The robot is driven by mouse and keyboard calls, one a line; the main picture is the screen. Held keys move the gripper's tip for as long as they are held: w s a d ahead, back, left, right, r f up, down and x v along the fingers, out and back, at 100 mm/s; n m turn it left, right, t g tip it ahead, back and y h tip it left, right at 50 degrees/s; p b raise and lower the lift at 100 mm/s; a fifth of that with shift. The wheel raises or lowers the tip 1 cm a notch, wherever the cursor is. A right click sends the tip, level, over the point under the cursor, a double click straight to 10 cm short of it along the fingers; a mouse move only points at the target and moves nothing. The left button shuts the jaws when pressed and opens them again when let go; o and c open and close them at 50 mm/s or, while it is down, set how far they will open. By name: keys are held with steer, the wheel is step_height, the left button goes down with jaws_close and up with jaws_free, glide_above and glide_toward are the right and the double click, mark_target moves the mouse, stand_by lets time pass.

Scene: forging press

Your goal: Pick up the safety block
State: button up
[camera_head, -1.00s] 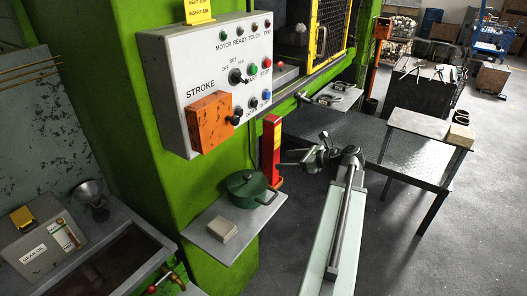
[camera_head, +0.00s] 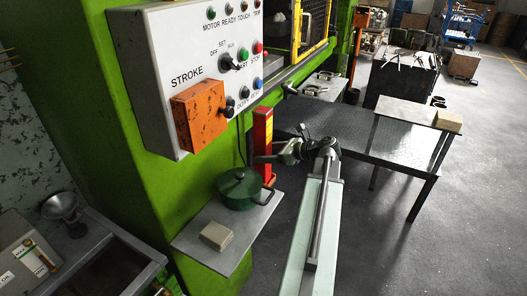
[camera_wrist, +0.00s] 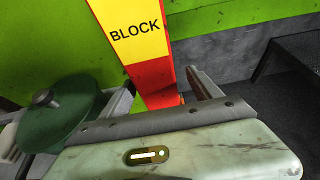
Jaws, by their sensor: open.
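The safety block (camera_head: 262,132) is an upright red post with a yellow face, standing close to the green press behind the pot shelf. In the wrist view the block (camera_wrist: 138,32) shows its yellow face with the word BLOCK and red below. My gripper (camera_head: 264,159) reaches in from the right at the block's lower part. In the wrist view my gripper (camera_wrist: 160,88) is open, with one finger on each side of the block. A gap shows at the right finger; contact at the left finger cannot be told.
A green lidded pot (camera_head: 241,189) and a beige block (camera_head: 216,236) sit on a small shelf (camera_head: 188,243); the pot is close left of my gripper. A control panel (camera_head: 160,35) juts out above. A metal table (camera_head: 380,140) stands to the right, with open floor beyond.

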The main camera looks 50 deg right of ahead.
steer(key=b+x, duration=0.1)
steer(key=x, duration=0.4)
steer(key=shift+a+r+b, duration=0.1)
steer(key=shift+a+b, duration=0.1)
steer(key=shift+b, duration=0.2)
jaws_close()
steer(key=shift+r, duration=0.1)
step_height(320, 180, up, 4)
steer(key=p, duration=0.6)
glide_toward(256, 144)
steer(key=s+d+f, duration=0.1)
steer(key=s+f, duration=0.4)
steer(key=shift+f+b, duration=0.1)
steer(key=shift+b, duration=0.25)
